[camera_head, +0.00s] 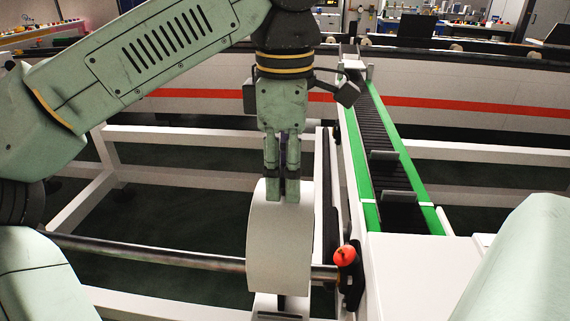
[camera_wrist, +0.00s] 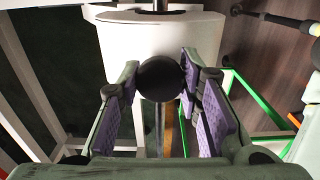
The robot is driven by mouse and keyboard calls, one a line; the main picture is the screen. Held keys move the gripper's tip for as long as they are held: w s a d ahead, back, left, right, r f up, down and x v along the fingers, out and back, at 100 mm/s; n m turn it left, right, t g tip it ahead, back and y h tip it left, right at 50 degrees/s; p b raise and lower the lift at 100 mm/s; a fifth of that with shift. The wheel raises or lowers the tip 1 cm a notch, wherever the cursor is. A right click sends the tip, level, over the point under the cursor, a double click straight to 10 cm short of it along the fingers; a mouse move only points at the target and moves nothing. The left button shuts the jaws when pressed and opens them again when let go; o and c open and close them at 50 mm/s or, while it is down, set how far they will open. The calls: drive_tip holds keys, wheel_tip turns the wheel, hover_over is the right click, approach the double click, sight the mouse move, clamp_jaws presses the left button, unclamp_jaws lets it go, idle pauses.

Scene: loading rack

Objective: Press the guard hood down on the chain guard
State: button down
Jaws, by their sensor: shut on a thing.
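The guard hood (camera_head: 280,235) is a white curved shell in the lower middle of the head view. A metal rod passes across at its lower part. It also fills the top middle of the wrist view (camera_wrist: 155,40). My gripper (camera_head: 283,192) points down at the hood's upper edge. In the wrist view its purple-padded fingers (camera_wrist: 160,90) stand on both sides of a round black knob (camera_wrist: 160,77) in front of the hood. The gripper is shut on the hood by this knob. I cannot clearly tell the chain guard apart from the white frame, and the hood's underside is hidden.
The metal rod (camera_head: 150,252) runs sideways to a black bracket with a red ball knob (camera_head: 345,257). A green-edged conveyor (camera_head: 390,160) stands to the right. White frame beams (camera_head: 180,177) lie behind, with a long red-striped wall (camera_head: 450,105) farther back.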

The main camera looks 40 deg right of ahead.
wheel_tip(320, 180, down, 8)
drive_tip(key=b, duration=0.4)
drive_tip(key=shift+r, duration=0.1)
drive_tip(key=shift+f, duration=0.7)
idle(3.3)
drive_tip(key=c, duration=1.1)
unclamp_jaws()
drive_tip(key=shift+o, duration=0.2)
drive_tip(key=shift+r, duration=0.1)
drive_tip(key=shift+r+p, duration=2.75)
drive_tip(key=shift+r, duration=0.25)
drive_tip(key=shift+c, duration=0.3)
